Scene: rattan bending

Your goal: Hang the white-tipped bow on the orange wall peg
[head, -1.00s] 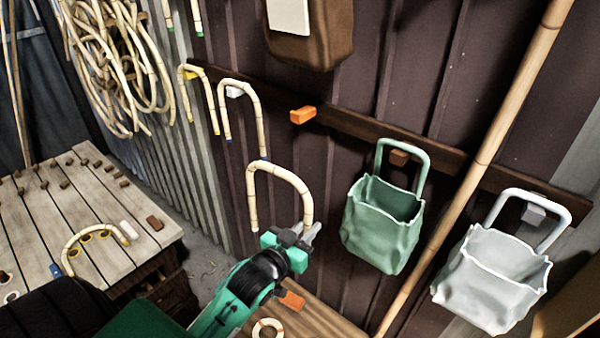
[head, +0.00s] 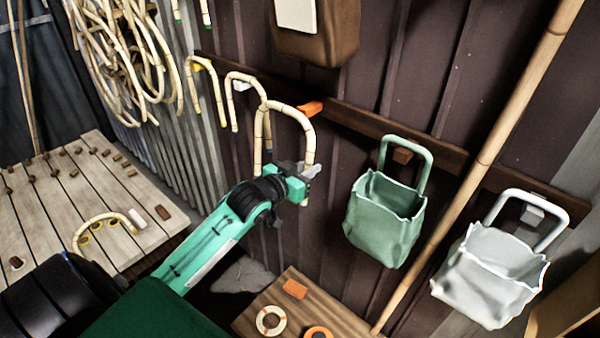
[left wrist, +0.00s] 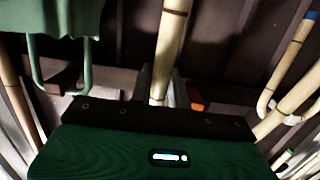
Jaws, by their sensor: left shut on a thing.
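My left gripper (head: 306,172) is shut on one leg of a pale rattan bow (head: 284,107), held upright with its arch on top, in front of the wall. The tip colours of this bow cannot be made out. The orange peg (head: 310,107) sticks out of the dark wall rail, just beyond the upper right of the arch in the head view. Whether the bow touches it cannot be told. In the left wrist view the held leg (left wrist: 171,50) rises between the fingers, and the orange peg (left wrist: 196,103) shows partly hidden beside them. My right gripper is not in view.
Two bows hang left of the orange peg, on a yellow peg (head: 197,67) and a white peg (head: 241,86). A green bag (head: 384,222) and a white bag (head: 488,275) hang to the right. A bamboo pole (head: 475,165) leans between them. A wooden stool (head: 270,300) stands below.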

